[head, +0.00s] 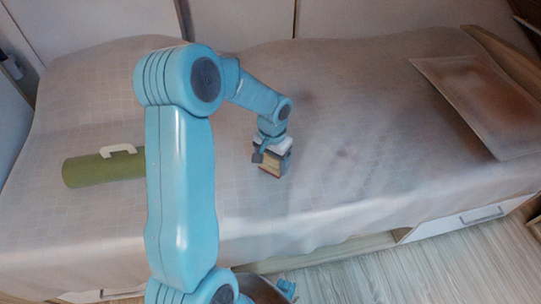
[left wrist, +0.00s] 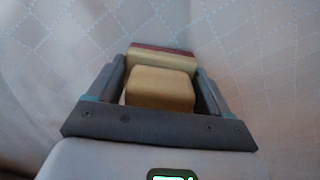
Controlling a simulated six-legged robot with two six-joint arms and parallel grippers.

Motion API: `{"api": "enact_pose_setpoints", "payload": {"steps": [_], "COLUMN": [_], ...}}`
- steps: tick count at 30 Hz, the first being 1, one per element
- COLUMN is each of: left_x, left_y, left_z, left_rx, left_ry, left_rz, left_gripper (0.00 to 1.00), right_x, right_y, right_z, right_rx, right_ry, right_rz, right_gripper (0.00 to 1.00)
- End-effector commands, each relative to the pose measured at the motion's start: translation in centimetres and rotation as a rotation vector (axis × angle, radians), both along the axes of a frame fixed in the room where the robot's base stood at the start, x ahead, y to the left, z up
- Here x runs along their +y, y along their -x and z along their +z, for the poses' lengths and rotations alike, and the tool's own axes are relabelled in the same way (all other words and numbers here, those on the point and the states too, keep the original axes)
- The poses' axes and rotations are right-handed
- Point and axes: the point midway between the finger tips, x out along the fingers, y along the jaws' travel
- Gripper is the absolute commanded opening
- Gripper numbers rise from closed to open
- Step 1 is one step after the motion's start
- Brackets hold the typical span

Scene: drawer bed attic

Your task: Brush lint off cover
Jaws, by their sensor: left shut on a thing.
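The pale bed cover (head: 330,110) lies over the whole bed, with a faint quilted grid. Faint darker smudges show on it right of my left gripper; I cannot tell whether they are lint or shadow. My left gripper (head: 268,155) is shut on a wooden brush (head: 272,168), at or just above the cover in the middle of the bed. In the left wrist view, the tan brush handle (left wrist: 160,88) sits between the two fingers, with a dark red strip (left wrist: 162,50) on its far part. The bristles are hidden. My right gripper is not in view.
A green cylinder (head: 95,168) with a white handle lies on the cover at the left, partly behind my arm. A white drawer front (head: 460,222) is below the bed, above the wooden floor (head: 420,275).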

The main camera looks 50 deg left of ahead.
Motion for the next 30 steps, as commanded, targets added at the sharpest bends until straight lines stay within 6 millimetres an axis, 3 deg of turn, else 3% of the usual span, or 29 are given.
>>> {"api": "enact_pose_setpoints", "payload": {"steps": [18,30], "left_x": [-3.9,-4.2], "left_y": [2.1,2.3], "left_z": [-0.2,0.1], "left_rx": [0.006,0.005], "left_ry": [0.003,0.003], "left_rz": [-0.002,0.000], "left_gripper": [0.55,0.55], "right_x": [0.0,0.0], "right_y": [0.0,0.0], "right_z": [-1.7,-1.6], "right_rx": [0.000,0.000], "right_ry": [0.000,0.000], "right_rz": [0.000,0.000], "right_gripper": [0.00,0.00]}}
